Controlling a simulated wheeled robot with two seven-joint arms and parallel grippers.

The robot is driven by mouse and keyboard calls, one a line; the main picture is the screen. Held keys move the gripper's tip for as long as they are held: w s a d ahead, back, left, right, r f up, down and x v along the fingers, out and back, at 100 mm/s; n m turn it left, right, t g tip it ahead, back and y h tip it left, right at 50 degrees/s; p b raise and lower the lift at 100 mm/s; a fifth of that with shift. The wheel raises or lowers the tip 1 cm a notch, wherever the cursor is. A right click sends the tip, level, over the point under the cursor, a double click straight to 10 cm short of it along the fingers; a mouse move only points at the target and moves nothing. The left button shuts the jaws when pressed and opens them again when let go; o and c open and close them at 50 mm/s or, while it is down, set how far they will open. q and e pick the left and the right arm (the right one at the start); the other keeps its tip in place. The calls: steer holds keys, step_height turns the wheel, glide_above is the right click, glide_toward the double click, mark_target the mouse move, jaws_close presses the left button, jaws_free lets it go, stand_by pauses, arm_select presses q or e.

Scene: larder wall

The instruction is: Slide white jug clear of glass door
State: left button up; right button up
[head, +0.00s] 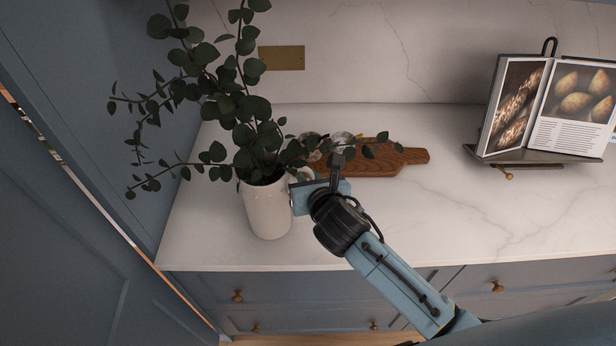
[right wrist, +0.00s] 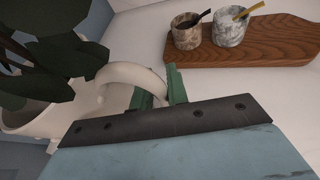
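The white jug (head: 268,208) stands upright on the pale marble counter near its front left, with leafy green stems in it. Its curved handle (right wrist: 135,76) shows in the right wrist view. My right gripper (head: 293,196) is at the jug's right side. Its two green fingers (right wrist: 162,93) sit close together on either side of the handle, and it looks shut on it. Leaves hide part of the jug's rim. A blue door-like panel (head: 70,230) with a thin shiny edge stands left of the jug; I cannot make out a glass pane. My left gripper is not in view.
A wooden board (head: 385,162) with small stone pots (right wrist: 230,28) lies behind the gripper. An open book on a stand (head: 530,155) is at the right. Long stems reach toward the left wall and over the board.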

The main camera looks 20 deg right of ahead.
jaws_close()
stand_by(1.0)
steer(key=shift+d, duration=0.1)
